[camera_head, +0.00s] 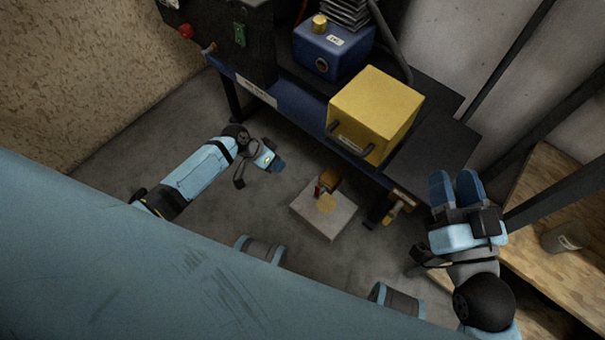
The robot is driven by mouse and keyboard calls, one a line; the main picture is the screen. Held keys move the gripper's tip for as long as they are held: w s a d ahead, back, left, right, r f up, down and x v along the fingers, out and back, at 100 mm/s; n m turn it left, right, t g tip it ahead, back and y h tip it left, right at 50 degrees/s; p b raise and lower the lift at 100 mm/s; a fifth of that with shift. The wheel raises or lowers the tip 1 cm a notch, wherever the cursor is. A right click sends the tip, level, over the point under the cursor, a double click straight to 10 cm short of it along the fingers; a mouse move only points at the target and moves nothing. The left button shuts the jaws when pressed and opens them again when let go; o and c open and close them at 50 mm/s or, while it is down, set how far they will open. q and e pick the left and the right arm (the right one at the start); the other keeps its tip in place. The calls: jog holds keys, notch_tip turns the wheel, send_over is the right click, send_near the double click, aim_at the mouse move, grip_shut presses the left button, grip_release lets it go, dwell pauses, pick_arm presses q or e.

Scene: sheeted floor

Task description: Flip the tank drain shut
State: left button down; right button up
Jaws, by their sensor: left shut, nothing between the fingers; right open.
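A small brass-coloured fitting with a red lever (318,189), which looks like the tank drain, shows low under the front of the blue bench. It appears above a pale square pad (338,222) with a yellowish stain. I cannot tell clearly whether the lever is open or shut. My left gripper (277,165) is shut and empty, to the left of the fitting and apart from it. My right gripper (456,186) is open and empty, at the right near the bench's right end, well away from the fitting.
The dark bench (440,150) carries a yellow box (375,105) and a blue unit with a brass cap (333,50). A yellow-and-black part (398,208) juts below its right end. A wooden surface with a cup (560,238) is at right.

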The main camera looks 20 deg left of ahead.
pick_arm(q)
jog(key=d+f+b, duration=0.5)
jog(key=d+f, duration=0.3)
jog(key=d, duration=0.1)
jog(key=shift+w+d, duration=0.2)
jog(key=shift+w, duration=0.1)
pick_arm(e)
jog(key=shift+n+g, duration=0.3)
jog(key=shift+g, duration=0.5)
jog(key=f, duration=0.2)
jog(key=a+f, duration=0.1)
jog(key=f, duration=0.1)
jog(key=shift+w+f, duration=0.15)
jog(key=shift+f, duration=0.05)
pick_arm(q)
jog(key=shift+r, duration=0.1)
pick_arm(e)
jog(key=shift+r, duration=0.1)
